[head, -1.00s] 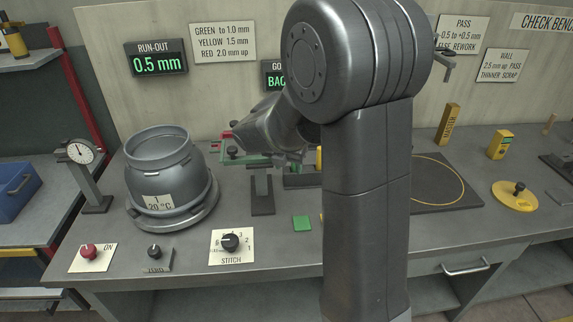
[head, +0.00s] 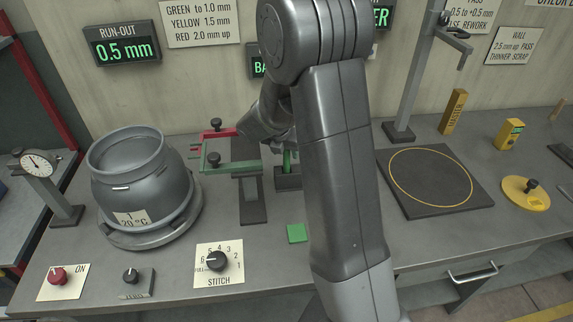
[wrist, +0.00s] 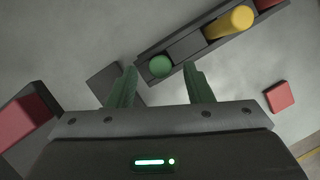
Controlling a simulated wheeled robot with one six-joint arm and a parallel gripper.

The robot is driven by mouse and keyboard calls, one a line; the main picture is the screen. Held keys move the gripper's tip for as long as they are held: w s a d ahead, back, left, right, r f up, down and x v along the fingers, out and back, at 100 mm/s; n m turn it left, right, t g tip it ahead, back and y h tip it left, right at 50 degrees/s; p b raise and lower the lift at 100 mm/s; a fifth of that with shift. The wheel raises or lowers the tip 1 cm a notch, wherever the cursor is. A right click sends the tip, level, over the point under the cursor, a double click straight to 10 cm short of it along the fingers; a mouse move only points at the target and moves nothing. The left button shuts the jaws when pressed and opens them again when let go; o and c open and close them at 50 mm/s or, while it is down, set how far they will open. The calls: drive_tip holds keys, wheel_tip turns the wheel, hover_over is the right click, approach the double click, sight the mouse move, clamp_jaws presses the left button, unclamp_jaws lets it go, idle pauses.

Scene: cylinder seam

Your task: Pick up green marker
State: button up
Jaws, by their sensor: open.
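The green marker (wrist: 160,66) stands in the left slot of a dark rack (wrist: 188,48) in the wrist view, its rounded green top facing the camera. My gripper (wrist: 160,68) is open, with one finger on each side of the marker in the picture; I cannot tell how far the tips are above it. In the head view, a narrow green upright piece (head: 287,160), likely the marker, shows above the rack (head: 287,181), just below my wrist. My arm hides the rest of the rack and the fingertips there.
In the rack, a yellow marker (wrist: 235,20) stands beyond an empty slot, and a red one (wrist: 268,3) at the edge. A green fixture arm (head: 232,167) is left of the rack. A grey pot (head: 140,180) stands further left. A green square (head: 297,233) lies in front.

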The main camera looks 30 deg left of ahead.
sight(287, 159)
drive_tip(key=shift+x, duration=2.85)
drive_tip(key=shift+w+d, duration=0.1)
drive_tip(key=shift+r, duration=0.1)
clamp_jaws()
